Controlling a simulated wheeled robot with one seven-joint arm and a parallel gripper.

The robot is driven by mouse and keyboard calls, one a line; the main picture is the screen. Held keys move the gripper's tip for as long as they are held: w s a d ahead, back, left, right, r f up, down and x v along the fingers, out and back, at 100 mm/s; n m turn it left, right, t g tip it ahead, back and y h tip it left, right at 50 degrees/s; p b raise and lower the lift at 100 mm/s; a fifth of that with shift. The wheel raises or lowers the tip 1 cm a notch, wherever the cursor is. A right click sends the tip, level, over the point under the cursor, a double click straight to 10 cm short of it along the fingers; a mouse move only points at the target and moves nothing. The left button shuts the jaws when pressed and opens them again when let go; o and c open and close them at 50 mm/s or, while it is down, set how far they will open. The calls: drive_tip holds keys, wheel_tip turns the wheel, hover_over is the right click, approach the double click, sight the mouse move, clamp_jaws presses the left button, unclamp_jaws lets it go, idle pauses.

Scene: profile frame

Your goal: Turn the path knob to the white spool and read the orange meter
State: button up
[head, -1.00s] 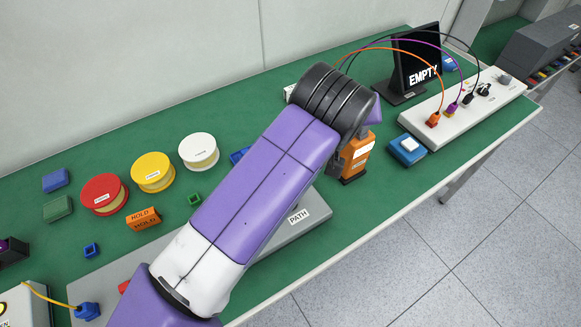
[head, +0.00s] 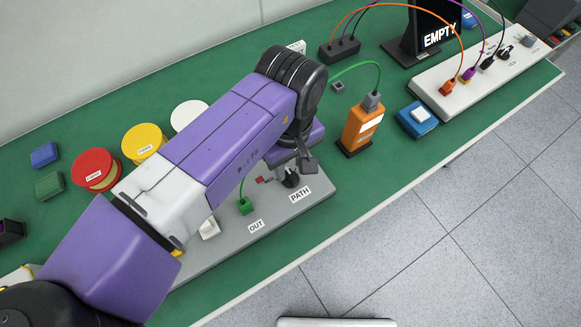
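The path knob (head: 291,179) is black and stands on the grey panel (head: 322,203) by the PATH label. My gripper (head: 297,170) points down just above and around the knob. A dark finger shows on its right side; the arm hides the rest, so I cannot tell its opening or whether it touches the knob. The white spool (head: 188,114) stands behind my arm, partly hidden, beside the yellow spool (head: 143,140) and red spool (head: 95,168). The orange meter (head: 361,129) stands upright right of my gripper, with a grey plug on top; its white label is unreadable here.
A screen (head: 436,35) reads EMPTY. A blue block with a white top (head: 416,118) lies right of the meter, near the white socket strip (head: 480,72). A green plug (head: 245,206) sits by the OUT label. Green and orange cables arch over the table.

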sight(291, 174)
drive_tip(key=shift+f, duration=1.8)
clamp_jaws()
